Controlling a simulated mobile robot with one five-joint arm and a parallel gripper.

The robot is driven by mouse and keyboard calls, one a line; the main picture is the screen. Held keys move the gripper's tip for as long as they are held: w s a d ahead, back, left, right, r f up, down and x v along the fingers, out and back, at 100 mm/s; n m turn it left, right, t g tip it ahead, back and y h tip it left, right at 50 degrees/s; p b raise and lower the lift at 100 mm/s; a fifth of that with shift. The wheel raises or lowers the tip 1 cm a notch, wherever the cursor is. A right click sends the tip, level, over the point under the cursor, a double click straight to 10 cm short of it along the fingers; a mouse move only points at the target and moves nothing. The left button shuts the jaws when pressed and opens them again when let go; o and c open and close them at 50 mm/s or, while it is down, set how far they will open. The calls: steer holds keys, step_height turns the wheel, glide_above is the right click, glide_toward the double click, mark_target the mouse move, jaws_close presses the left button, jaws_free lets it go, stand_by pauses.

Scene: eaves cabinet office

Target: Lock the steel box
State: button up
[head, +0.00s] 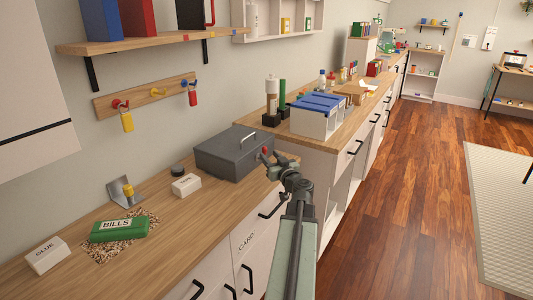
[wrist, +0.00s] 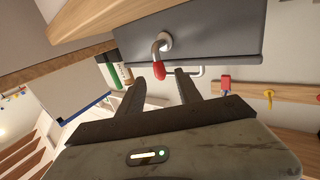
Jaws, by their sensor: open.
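The dark grey steel box (head: 228,155) sits on the wooden counter with its lid down and a handle on top. In the wrist view, which looks upside down, the box (wrist: 225,38) shows a metal lever (wrist: 164,43) with a red tip on its face. My gripper (head: 268,157) is at the box's right side, by the red tip. In the wrist view my gripper (wrist: 161,77) is open, and the red tip lies between or just beyond the fingertips. I cannot tell whether the fingers touch it. Nothing is held.
A white block (head: 186,184) and a dark round puck (head: 177,171) lie left of the box. The green BILLS pouch (head: 118,229) and a GLUE box (head: 47,255) are nearer. Blue-topped bins (head: 315,118) stand behind right.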

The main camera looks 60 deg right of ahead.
mark_target(265, 151)
steer(key=x, duration=0.4)
steer(key=shift+w+d, duration=0.2)
steer(key=shift+w, duration=0.1)
steer(key=shift+c, duration=0.2)
